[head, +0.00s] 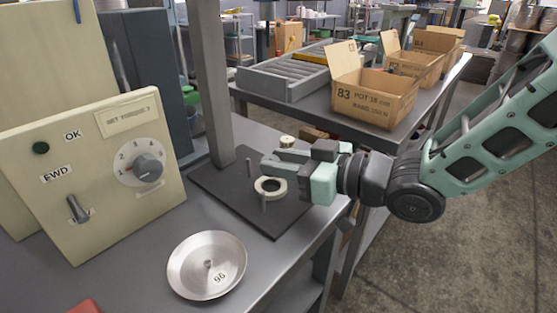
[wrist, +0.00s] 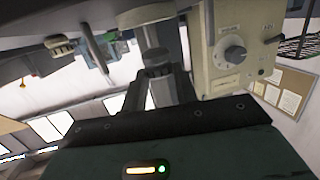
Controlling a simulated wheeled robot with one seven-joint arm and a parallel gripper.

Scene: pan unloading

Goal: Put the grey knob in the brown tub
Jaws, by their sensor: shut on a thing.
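My gripper (head: 268,162) is level above the black mat, its fingertips pointing left. It is shut on a small grey piece, which looks like the grey knob (wrist: 156,58) between the fingers in the wrist view. In the head view the fingers hide most of it. A shallow metal pan (head: 187,272) marked 96 stands on the bench at front left, with a small dark spot or stub at its middle. I cannot make out a brown tub for certain; a brown patch (head: 314,134) shows partly hidden behind my gripper.
A control panel (head: 100,175) with a dial stands left. A grey post (head: 214,90) rises behind. Cardboard boxes (head: 375,103) stand on the far table.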

